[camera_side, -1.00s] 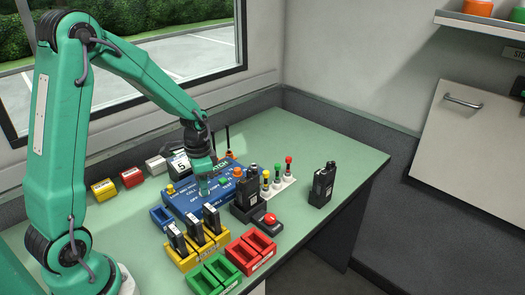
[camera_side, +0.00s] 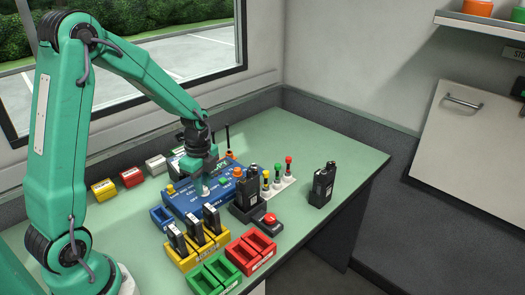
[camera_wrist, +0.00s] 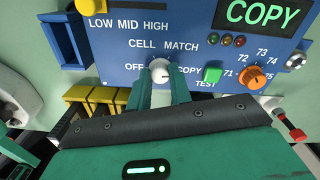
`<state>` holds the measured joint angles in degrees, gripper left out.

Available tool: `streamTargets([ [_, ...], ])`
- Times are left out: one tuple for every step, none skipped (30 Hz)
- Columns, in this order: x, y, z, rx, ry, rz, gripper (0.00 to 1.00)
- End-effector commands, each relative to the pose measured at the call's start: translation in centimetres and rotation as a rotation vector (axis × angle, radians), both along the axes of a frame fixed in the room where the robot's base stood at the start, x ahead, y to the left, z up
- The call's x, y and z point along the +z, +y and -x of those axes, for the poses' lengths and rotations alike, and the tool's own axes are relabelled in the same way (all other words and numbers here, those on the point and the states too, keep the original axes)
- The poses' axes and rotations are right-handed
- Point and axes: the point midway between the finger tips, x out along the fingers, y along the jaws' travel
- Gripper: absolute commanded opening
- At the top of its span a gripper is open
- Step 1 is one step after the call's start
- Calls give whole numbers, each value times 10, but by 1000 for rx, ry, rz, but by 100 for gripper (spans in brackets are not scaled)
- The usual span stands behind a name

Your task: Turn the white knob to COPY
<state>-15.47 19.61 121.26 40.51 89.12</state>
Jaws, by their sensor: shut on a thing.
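The white knob (camera_wrist: 160,71) sits on the blue panel (camera_wrist: 110,48), among the labels OFF, CELL, MATCH, COPY and TEST. In the wrist view, the fingers of my gripper (camera_wrist: 160,91) are shut on the knob, one on each side. The green display (camera_wrist: 263,14) on the panel reads COPY. The knob's pointer mark is too small to read surely. In the side view, my gripper (camera_side: 204,183) is down at the panel (camera_side: 183,204), with the white knob (camera_side: 205,191) just visible at its tip.
An orange knob (camera_wrist: 254,77) and a green button (camera_wrist: 212,74) are to the right of the white knob. A yellow knob (camera_side: 170,189) is at the panel's left. Yellow holders (camera_side: 208,245) with black units stand in front. A black radio (camera_side: 322,186) stands right, with clear table around it.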

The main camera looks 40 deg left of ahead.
Motion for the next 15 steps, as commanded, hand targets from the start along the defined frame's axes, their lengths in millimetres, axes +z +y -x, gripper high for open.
streamTargets([
  [0, 0, 0, -27, -1, 0, 0],
  [0, 0, -1, -42, -1, 1, 0],
  [0, 0, -1, -63, -1, 1, 0],
  [0, 0, -1, -76, -1, 1, 0],
  [0, 0, -1, -89, -2, 2, 0],
  [0, 0, -1, -102, -2, 2, 0],
  [0, 0, -1, -111, -2, 2, 0],
  [0, 0, -1, -120, -2, 3, 0],
  [0, 0, -1, -128, -2, 3, 0],
  [0, 0, -1, -133, -2, 3, 0],
  [0, 0, -1, -137, -2, 3, 0],
  [0, 0, -1, -141, -2, 3, 0],
  [0, 0, -1, -144, -2, 3, 0],
  [0, -1, -1, -145, -2, 3, 0],
  [0, -1, -1, -146, -2, 3, 0],
])
